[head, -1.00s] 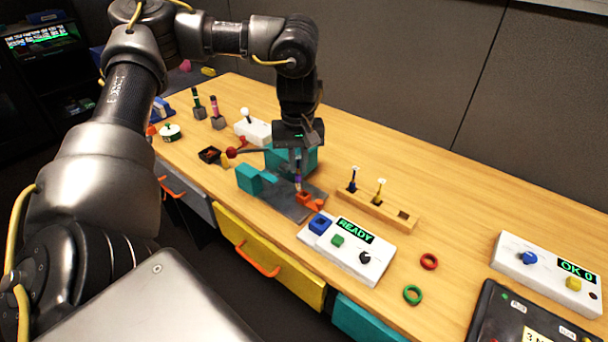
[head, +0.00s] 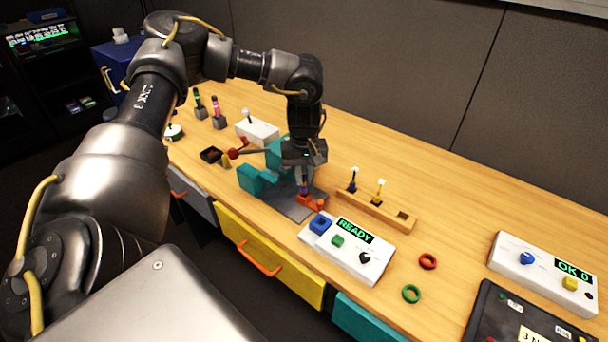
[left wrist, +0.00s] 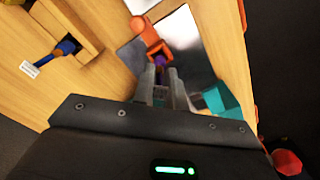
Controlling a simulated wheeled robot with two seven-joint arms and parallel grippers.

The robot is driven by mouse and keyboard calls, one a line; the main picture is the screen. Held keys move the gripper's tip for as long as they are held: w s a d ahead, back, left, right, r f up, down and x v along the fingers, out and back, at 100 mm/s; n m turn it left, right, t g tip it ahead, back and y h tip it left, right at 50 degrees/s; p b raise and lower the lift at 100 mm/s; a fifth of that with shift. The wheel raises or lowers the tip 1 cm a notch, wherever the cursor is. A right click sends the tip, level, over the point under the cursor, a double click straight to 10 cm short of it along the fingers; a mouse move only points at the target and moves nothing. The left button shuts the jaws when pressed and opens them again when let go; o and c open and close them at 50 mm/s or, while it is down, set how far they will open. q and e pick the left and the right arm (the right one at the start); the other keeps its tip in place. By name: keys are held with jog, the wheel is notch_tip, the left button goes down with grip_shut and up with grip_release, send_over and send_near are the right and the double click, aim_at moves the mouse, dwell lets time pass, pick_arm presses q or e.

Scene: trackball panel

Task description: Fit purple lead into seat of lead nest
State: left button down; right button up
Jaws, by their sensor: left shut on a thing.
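The purple lead (head: 304,189) is held upright in my left gripper (head: 303,176), which is shut on it. The lead's lower end is at the small orange socket piece (head: 306,201) on the grey plate of the teal fixture. In the left wrist view the purple lead (left wrist: 160,63) shows between the fingertips, right against the orange piece (left wrist: 153,42). I cannot tell how deep the lead's tip sits in it, as the fingers and the orange part hide it. My right gripper is not in view.
A wooden block (head: 378,210) right of the gripper holds a blue lead (head: 353,178) and a yellow lead (head: 379,190), with one empty hole. A white READY panel (head: 347,250) stands close in front. A teal block (head: 252,180) is just left. Red and green rings lie farther right.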

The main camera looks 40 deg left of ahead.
pick_arm(q)
jog(key=shift+d+f, duration=0.1)
jog(key=shift+f, duration=0.1)
jog(key=c, duration=1.4)
grip_release()
jog(key=shift+c, duration=0.2)
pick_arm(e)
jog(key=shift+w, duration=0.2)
pick_arm(q)
jog(key=shift+r, duration=0.15)
notch_tip(320, 180, up, 11)
jog(key=shift+r+p, duration=0.15)
jog(key=shift+p, duration=0.25)
jog(key=shift+r, duration=0.4)
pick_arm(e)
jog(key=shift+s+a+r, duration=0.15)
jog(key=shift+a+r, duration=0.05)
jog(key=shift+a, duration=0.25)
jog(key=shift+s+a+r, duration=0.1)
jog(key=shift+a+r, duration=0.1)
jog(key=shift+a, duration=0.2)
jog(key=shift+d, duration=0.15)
